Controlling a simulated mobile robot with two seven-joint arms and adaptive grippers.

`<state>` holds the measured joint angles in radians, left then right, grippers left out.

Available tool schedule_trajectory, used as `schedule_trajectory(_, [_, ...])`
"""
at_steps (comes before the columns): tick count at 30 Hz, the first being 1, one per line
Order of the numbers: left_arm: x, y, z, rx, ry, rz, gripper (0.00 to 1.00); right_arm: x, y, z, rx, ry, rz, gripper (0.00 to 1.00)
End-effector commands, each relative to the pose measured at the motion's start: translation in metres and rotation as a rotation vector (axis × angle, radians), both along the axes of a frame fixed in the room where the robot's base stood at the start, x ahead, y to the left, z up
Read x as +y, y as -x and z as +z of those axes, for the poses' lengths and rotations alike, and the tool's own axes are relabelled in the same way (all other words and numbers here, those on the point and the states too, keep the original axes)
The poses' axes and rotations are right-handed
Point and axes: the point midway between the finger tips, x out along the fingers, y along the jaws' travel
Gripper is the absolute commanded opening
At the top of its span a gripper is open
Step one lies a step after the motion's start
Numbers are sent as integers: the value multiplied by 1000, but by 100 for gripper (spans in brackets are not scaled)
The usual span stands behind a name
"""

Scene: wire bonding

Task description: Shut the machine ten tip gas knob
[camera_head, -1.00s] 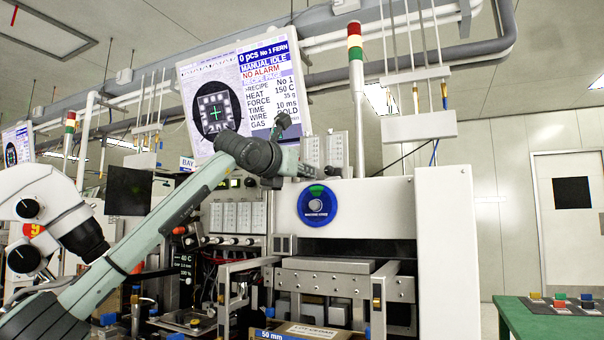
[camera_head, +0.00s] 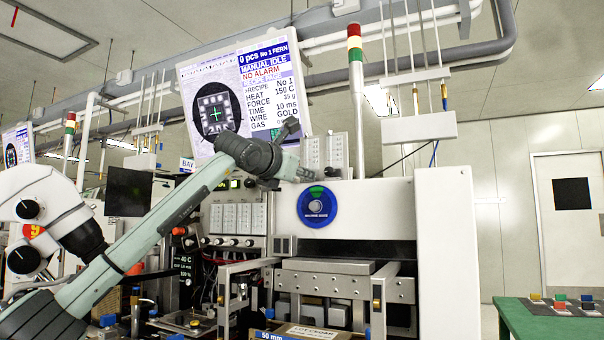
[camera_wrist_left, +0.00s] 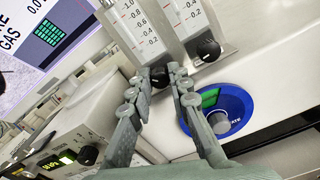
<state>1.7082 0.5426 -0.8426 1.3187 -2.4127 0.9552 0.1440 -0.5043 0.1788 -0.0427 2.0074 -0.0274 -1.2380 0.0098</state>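Two clear flow tubes with printed scales stand on top of the white machine, the left one (camera_wrist_left: 140,28) and the right one (camera_wrist_left: 189,20) in the left wrist view. Each has a black knob at its foot: the left knob (camera_wrist_left: 160,77) and the right knob (camera_wrist_left: 208,50). My left gripper (camera_wrist_left: 160,72) is open, with its fingertips on either side of the left knob; I cannot tell whether they touch it. In the head view my left gripper (camera_head: 308,173) is small, in front of the tubes (camera_head: 312,152). My right gripper is not in view.
A blue round dial (camera_head: 317,206) with a green segment is on the machine front, close below my fingers. A large monitor (camera_head: 245,85) is behind my arm. A signal tower (camera_head: 355,70) rises at the right. A green table (camera_head: 540,318) with coloured buttons stands far right.

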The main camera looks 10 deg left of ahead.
Motion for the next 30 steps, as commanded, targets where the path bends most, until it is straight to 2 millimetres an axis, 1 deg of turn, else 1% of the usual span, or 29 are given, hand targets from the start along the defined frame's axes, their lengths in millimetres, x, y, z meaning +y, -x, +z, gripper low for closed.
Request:
schedule_trajectory(1, [0, 0, 0, -1, 0, 0, 24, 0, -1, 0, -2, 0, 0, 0])
schedule_trajectory(3, [0, 0, 0, -1, 0, 0, 33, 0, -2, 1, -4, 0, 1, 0])
schedule_trajectory(5, [0, 0, 0, -1, 1, 0, 39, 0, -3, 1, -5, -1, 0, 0])
schedule_trajectory(11, [0, 0, 0, 0, 1, 0, 39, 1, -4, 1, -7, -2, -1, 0])
schedule_trajectory(13, [0, 1, 0, -1, 1, 0, 39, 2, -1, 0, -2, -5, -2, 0])
schedule_trajectory(16, [1, 6, 0, -2, 0, -1, 39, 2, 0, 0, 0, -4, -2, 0])
schedule_trajectory(20, [5, 25, 0, -3, 0, -1, 39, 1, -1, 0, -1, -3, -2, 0])
schedule_trajectory(27, [15, 76, 0, -3, -2, 0, 39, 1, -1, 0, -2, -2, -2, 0])
schedule_trajectory(30, [19, 94, 0, -2, -1, 0, 39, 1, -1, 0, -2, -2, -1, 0])
